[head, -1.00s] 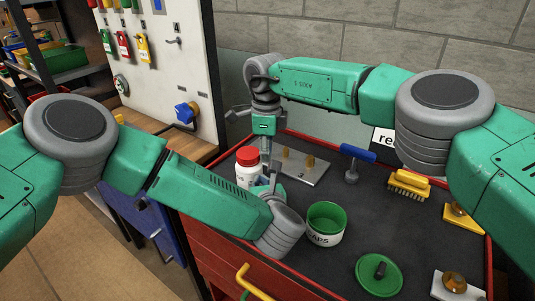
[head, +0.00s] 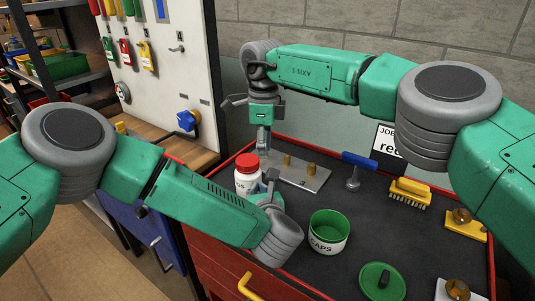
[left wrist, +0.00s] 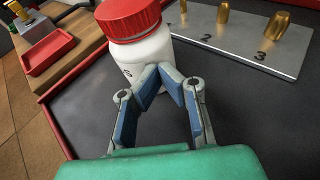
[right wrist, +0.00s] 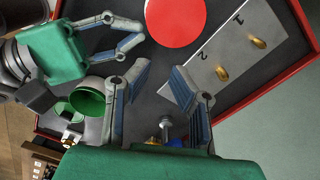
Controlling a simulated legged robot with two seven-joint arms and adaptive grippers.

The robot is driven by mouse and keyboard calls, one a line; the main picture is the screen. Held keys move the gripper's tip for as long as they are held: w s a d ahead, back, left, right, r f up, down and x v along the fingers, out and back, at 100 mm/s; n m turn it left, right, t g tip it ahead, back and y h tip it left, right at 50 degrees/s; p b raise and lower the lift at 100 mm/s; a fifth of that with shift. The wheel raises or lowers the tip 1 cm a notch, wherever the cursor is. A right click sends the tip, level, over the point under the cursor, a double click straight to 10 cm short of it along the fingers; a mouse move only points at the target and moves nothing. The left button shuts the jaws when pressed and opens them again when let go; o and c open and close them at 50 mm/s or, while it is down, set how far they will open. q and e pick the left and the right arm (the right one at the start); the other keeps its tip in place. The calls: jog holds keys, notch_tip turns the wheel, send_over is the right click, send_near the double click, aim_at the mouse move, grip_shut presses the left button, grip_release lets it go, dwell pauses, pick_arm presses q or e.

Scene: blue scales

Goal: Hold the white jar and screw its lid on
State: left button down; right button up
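The white jar (head: 247,182) stands upright near the left edge of the red-rimmed bench top. Its red lid (head: 247,161) sits on top; I cannot tell how tightly. In the left wrist view the jar (left wrist: 145,55) is just beyond my left gripper (left wrist: 161,70), whose fingertips are close together with a narrow gap, in front of the jar's lower side; contact is unclear. My right gripper (head: 264,145) points down beside and behind the lid. In the right wrist view its fingers (right wrist: 160,68) are apart and empty, and the lid (right wrist: 175,20) lies beyond their tips.
A numbered metal plate (head: 310,177) with brass weights lies right of the jar. A green-lined CAPS tub (head: 329,232), green lid (head: 382,282), blue-handled tool (head: 354,178) and yellow brush (head: 409,193) are further right. Dark bench surface is free between them.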

pick_arm(q)
jog(key=shift+a, duration=0.2)
pick_arm(e)
jog(key=shift+a, duration=0.2)
pick_arm(q)
jog(key=shift+a, duration=0.15)
pick_arm(e)
jog(key=o, duration=0.6)
jog(key=shift+a+f, duration=0.1)
jog(key=shift+a, duration=0.05)
jog(key=shift+c, duration=0.2)
pick_arm(q)
jog(key=shift+d, duration=0.65)
jog(key=shift+a, duration=0.55)
jog(key=c, duration=2.2)
grip_release()
jog(key=shift+d, duration=0.45)
jog(key=o, duration=0.4)
jog(key=shift+a, duration=0.2)
jog(key=shift+s+r, duration=0.1)
jog(key=shift+s, duration=0.35)
jog(key=v, duration=1)
jog(key=shift+s+d, duration=0.15)
jog(key=shift+d, duration=0.25)
jog(key=shift+s+a, duration=0.15)
jog(key=shift+s, duration=0.15)
pick_arm(e)
notch_tip(320, 180, up, 7)
jog(key=shift+w+d+r, duration=0.2)
jog(key=shift+w+d, duration=0.1)
